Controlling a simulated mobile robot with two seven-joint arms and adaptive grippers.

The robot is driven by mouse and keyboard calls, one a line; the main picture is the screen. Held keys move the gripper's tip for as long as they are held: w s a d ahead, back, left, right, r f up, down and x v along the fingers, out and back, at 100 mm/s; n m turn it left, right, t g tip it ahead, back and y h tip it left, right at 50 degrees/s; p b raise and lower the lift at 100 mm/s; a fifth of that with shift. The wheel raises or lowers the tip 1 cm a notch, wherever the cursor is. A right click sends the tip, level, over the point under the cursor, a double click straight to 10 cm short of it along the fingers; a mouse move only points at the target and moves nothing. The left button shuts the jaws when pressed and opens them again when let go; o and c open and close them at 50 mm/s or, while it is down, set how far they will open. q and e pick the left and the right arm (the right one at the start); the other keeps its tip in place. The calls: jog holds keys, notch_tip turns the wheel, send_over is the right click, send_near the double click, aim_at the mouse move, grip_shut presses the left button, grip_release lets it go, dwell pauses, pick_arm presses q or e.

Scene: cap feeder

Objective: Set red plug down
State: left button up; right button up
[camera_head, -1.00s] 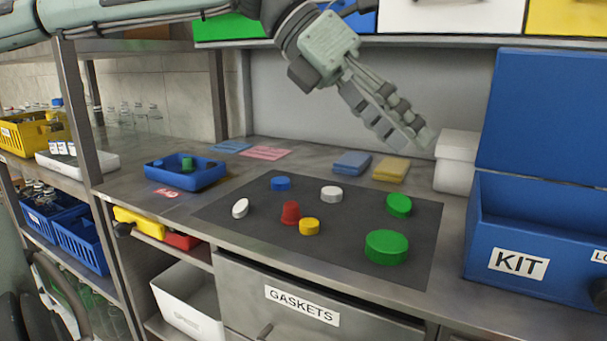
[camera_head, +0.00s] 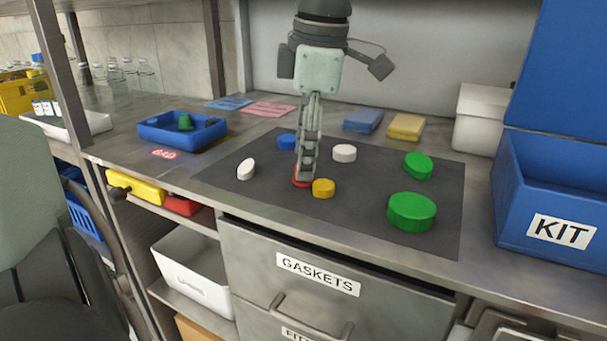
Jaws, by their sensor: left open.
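The red plug (camera_head: 302,182) stands on the dark mat (camera_head: 370,220), mostly hidden behind my left gripper. Only a red rim shows at its base. My left gripper (camera_head: 306,176) points straight down over the plug and is open. Its fingers are seen edge-on, so I cannot tell whether they touch the plug. My right gripper is not in view.
A yellow cap (camera_head: 323,188) sits close to the plug's right. White caps (camera_head: 344,153) (camera_head: 246,169), a blue cap (camera_head: 287,142) and green caps (camera_head: 411,212) (camera_head: 418,165) share the mat. A blue tray (camera_head: 160,135) and KIT box (camera_head: 520,200) flank it.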

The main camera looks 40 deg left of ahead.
pick_arm(q)
jog(key=shift+a+f, duration=0.1)
jog(key=shift+f, duration=0.6)
jog(key=shift+c, duration=0.6)
jog(key=c, duration=0.9)
jog(key=shift+r, duration=0.1)
